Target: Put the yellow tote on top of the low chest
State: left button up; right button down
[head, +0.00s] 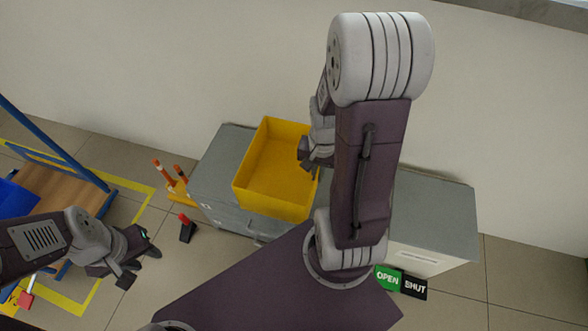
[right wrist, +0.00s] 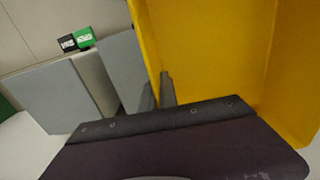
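My right gripper (head: 303,152) is at the tote's right wall. In the right wrist view its fingers (right wrist: 159,92) sit close together with the tote's wall (right wrist: 143,40) between them, apparently shut on it. My left gripper (head: 141,268) is open and empty, low at the left, away from the tote.
A grey top with a pale front (head: 437,215) lies to the right, partly hidden by my right arm. A green and black OPEN/SHUT sign (head: 401,282) is near it. Orange-and-white posts (head: 170,175) stand left of the chest.

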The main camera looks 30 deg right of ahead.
jog(key=w+d+f+b, duration=0.1)
jog(key=w+f, duration=0.1)
jog(key=w, duration=0.1)
jog(key=w+d+f+b, duration=0.1)
jog(key=w+f, duration=0.1)
jog(key=w, duration=0.1)
jog(key=w+d+f+b, duration=0.1)
jog(key=w, duration=0.2)
jog(key=shift+d+f, duration=0.2)
jog(key=shift+f, duration=0.2)
notch_tip(320, 180, down, 4)
jog(key=b, duration=0.3)
jog(key=shift+f, duration=0.15)
jog(key=shift+r, duration=0.2)
jog(key=shift+f, duration=0.2)
jog(key=c, duration=1.6)
grip_release()
jog(key=shift+s, duration=0.1)
jog(key=shift+c, duration=0.2)
